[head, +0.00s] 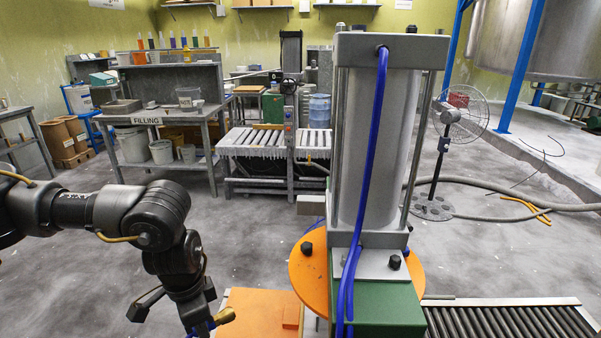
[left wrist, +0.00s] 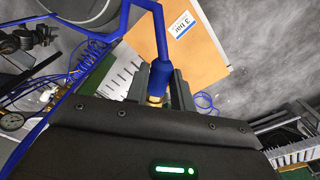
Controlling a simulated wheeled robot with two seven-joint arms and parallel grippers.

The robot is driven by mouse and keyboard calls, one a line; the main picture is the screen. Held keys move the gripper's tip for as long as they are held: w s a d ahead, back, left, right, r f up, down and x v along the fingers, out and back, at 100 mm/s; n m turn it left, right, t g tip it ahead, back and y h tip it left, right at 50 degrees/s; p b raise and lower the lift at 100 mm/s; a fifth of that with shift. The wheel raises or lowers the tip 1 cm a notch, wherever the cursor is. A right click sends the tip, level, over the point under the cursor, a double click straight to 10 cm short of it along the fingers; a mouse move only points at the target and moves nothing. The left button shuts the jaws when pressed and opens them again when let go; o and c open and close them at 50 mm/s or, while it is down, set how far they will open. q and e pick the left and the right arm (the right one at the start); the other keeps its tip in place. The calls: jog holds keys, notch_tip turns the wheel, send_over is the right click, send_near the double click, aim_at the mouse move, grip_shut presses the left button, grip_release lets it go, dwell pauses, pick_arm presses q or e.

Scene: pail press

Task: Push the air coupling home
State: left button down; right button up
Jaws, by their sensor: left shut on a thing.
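The left wrist view shows a blue air coupling (left wrist: 160,76) with a brass end. It sits between the two dark fingers of my left gripper (left wrist: 158,92), which is shut on it. A blue hose leads away from it towards the upper left. In the head view my left gripper (head: 205,326) is at the bottom edge, left of the press cylinder (head: 366,150), with a little blue showing at it. I cannot make out the socket for the coupling or whether the brass end touches anything. My right gripper is in neither view.
The press has an orange round plate (head: 312,272) and a green body (head: 385,310). An orange panel (left wrist: 190,60) with a "3 bar" label lies near the coupling. A pressure gauge (left wrist: 11,121) is at the left. A roller conveyor (head: 515,322) is at the lower right.

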pick_arm(q)
jog(key=n, duration=0.2)
jog(key=a+n, duration=0.2)
jog(key=n, duration=0.1)
jog(key=shift+s+r+n, duration=0.25)
jog(key=shift+s+n, duration=0.05)
